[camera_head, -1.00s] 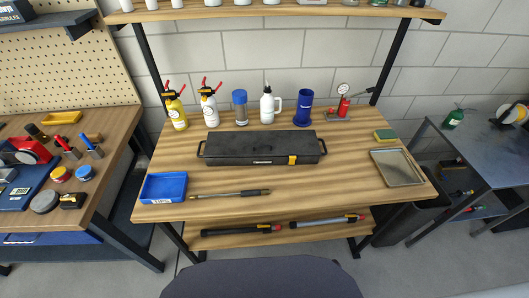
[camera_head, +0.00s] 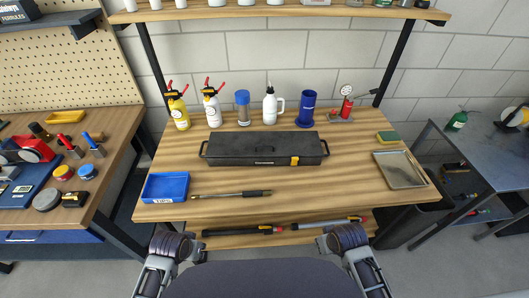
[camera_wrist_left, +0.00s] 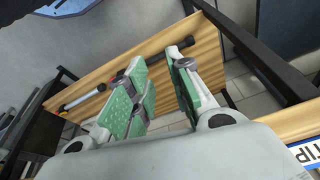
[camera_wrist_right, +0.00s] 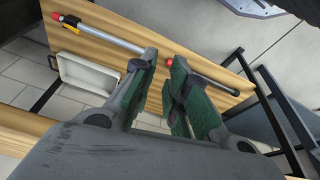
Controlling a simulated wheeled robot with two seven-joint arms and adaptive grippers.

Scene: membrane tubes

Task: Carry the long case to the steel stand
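The long case (camera_head: 262,149) is a dark grey box, closed, with a handle at each end and a yellow latch on its front right. It lies flat across the middle of the wooden bench (camera_head: 330,190). The steel stand appears to be the grey metal-topped table (camera_head: 490,158) at the far right, partly cut off. My left arm and right arm show at the bottom of the head view, below the bench's front edge and well apart from the case. My left gripper (camera_wrist_left: 160,82) is open and empty. My right gripper (camera_wrist_right: 164,66) is open and empty, with a narrower gap.
A blue bin (camera_head: 166,187), a torque wrench (camera_head: 232,194), a metal tray (camera_head: 399,170) and a green-yellow sponge (camera_head: 387,137) lie around the case. Bottles and a blue cylinder (camera_head: 305,108) stand behind it. A lower shelf (camera_head: 215,242) holds tubular tools.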

